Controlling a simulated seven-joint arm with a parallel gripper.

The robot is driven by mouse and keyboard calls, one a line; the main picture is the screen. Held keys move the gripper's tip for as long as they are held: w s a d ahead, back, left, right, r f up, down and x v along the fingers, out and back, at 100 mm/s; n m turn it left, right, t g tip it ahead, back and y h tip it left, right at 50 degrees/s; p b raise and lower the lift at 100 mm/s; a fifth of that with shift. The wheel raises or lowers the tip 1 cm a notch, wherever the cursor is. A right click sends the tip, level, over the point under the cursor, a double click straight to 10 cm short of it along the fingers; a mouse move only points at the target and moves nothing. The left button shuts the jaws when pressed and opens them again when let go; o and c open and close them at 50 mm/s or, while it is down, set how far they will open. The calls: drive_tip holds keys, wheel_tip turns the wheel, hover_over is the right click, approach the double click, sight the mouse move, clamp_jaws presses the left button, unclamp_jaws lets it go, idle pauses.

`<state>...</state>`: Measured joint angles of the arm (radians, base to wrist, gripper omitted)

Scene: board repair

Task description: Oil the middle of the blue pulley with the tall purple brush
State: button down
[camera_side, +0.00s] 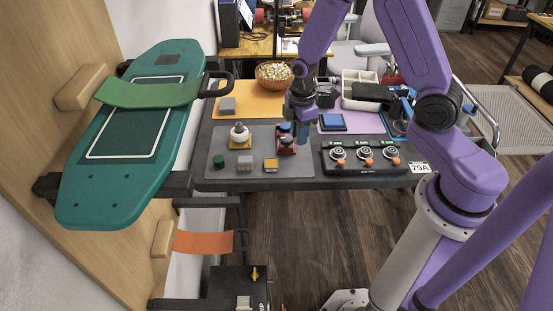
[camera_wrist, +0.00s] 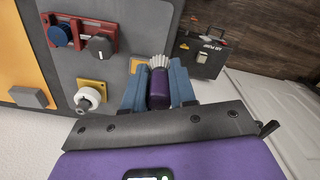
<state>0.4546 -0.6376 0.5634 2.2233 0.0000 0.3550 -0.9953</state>
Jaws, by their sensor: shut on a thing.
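My gripper (camera_wrist: 160,88) is shut on the purple brush (camera_wrist: 160,90), held between its two blue fingers with the pale fanned bristles pointing away from me. In the side view my gripper (camera_side: 303,132) is low over the work mat, beside the red bracket. The blue pulley (camera_wrist: 60,34) sits on the red bracket (camera_wrist: 83,38) at the upper left of the wrist view, apart from the brush. A dark knob with a white mark is beside it. In the side view the pulley (camera_side: 285,127) is partly crowded by my gripper, and the brush cannot be made out.
The grey mat (camera_side: 218,148) also holds a white knob on a yellow base (camera_side: 240,137), a green cylinder (camera_side: 219,161) and small yellow-based blocks. A black panel with three knobs (camera_side: 362,157) stands to the right. A basket (camera_side: 273,75) is behind.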

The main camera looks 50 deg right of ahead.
hover_over(271, 163)
wheel_tip(271, 163, down, 4)
drive_tip(key=shift+f, duration=3.05)
drive_tip(key=shift+f, duration=0.6)
wheel_tip(271, 163, up, 7)
idle(1.1)
drive_tip(key=shift+r, duration=0.1)
idle(0.3)
